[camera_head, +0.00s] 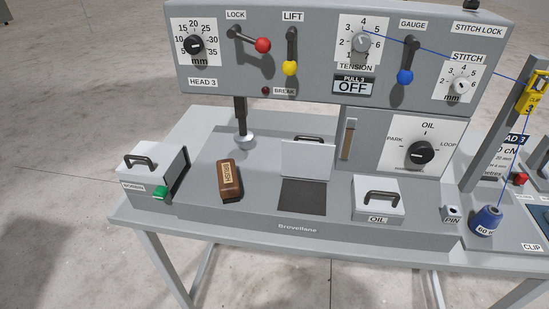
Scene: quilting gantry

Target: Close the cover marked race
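No cover with a readable "race" label shows. In the middle of the machine bed, a light grey cover (305,160) stands raised, with a dark handle partly visible behind its top edge. A dark square opening (302,197) lies uncovered in front of it. A second cover, with a dark handle, is down over the box marked oil (378,209). A box that seems marked bobbin (150,172) has a handle on top and a green button at its front. Neither of my grippers is in view.
A brown brush (229,181) lies on the bed left of the opening. A presser rod with a round foot (245,138) hangs behind it. The control panel (330,55) with levers and dials overhangs the back. A blue thread cone (486,221) stands at the right.

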